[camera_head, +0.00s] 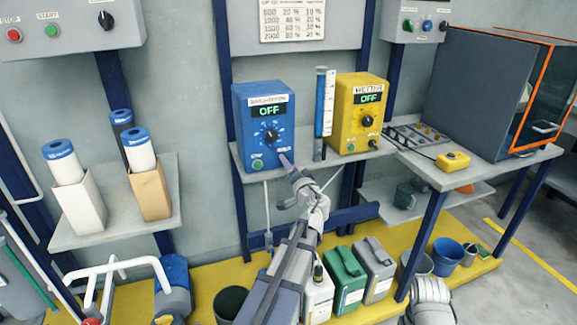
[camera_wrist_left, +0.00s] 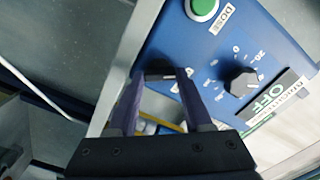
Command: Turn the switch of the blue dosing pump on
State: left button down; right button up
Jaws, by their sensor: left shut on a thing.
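The blue dosing pump (camera_head: 246,118) stands on the left part of the grey wall shelf, and its display (camera_head: 269,110) reads OFF. Its front fills the upper part of the left wrist view, with a black knob (camera_wrist_left: 242,82) and a green DOSE button (camera_wrist_left: 203,8). A small black switch (camera_wrist_left: 160,72) is at the lower corner of the front. My left gripper (camera_head: 286,161) reaches this corner from below. In the wrist view its two fingers (camera_wrist_left: 158,84) are on either side of the switch, shut on it. My right gripper is not in view.
A yellow pump (camera_head: 345,112), also reading OFF, stands to the right, with a blue cylinder (camera_head: 320,100) between the pumps. The shelf edge (camera_head: 245,178) lies close to my left gripper. Several canisters (camera_head: 346,275) stand on the yellow platform below.

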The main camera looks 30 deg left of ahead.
pick_arm(q)
jog(key=shift+m, duration=0.3)
jog(key=shift+f+m, duration=0.15)
jog(key=shift+m, duration=6.45)
jog(key=c, duration=0.6)
grip_release()
jog(key=v, duration=0.8)
